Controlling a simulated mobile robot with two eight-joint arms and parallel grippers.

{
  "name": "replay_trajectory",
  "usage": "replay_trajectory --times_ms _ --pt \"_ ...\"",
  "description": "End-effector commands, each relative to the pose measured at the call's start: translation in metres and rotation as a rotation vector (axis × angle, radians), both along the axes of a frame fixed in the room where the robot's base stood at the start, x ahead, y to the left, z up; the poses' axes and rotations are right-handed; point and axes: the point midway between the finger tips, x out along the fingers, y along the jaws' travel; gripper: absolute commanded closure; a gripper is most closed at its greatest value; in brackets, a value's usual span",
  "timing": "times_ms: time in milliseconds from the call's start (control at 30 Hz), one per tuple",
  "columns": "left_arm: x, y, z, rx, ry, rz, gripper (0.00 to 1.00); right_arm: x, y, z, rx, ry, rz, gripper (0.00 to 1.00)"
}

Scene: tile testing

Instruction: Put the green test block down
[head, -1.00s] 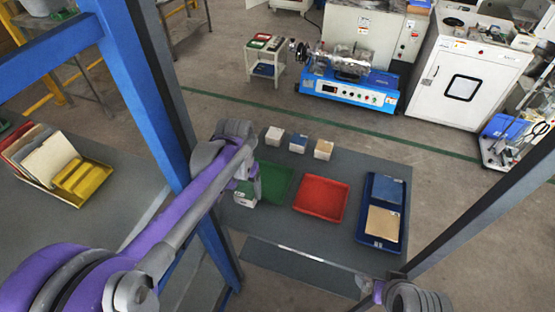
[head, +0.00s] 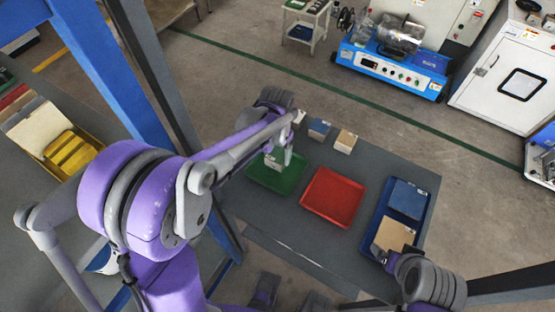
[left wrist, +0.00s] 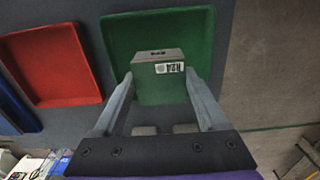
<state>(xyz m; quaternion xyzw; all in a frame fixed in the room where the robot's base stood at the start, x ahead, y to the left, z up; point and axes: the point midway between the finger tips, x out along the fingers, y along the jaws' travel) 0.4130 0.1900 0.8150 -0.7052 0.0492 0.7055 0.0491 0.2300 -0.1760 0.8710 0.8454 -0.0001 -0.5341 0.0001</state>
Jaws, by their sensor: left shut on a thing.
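The green test block (left wrist: 158,88) has a grey face and a white label on its edge. My left gripper (left wrist: 160,76) is shut on it, one finger on each side.
A red tray (head: 332,198) lies right of the green one. Farther right, a blue tray (head: 372,229) holds a blue and a tan plate. Blocks, among them a blue-topped (head: 319,128) and a tan-topped one (head: 346,140), stand along the table's far edge.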

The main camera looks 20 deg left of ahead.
Motion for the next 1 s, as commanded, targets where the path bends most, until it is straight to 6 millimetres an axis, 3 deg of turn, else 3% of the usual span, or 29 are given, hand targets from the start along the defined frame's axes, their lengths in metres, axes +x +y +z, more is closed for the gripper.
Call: replay_trajectory --times_ms 300,667,700,833,1000 --pt "0.000 0.000 -0.036 0.000 0.000 0.000 0.74 0.000 0.000 -0.004 0.000 0.001 0.000 0.00" --pt "0.000 0.000 -0.041 0.000 0.000 0.000 0.74 -0.001 0.000 -0.007 0.000 0.002 0.000 0.00" --pt "0.000 0.000 -0.041 0.000 0.000 0.000 0.22 -0.001 0.000 -0.007 0.000 0.002 0.000 0.00" --pt "0.000 0.000 -0.040 0.000 0.000 0.000 0.00 -0.001 0.000 -0.006 0.000 0.002 0.000 0.00" --pt "0.000 0.000 -0.040 0.000 0.000 0.000 0.00 -0.001 0.000 -0.006 0.000 0.002 0.000 0.00"
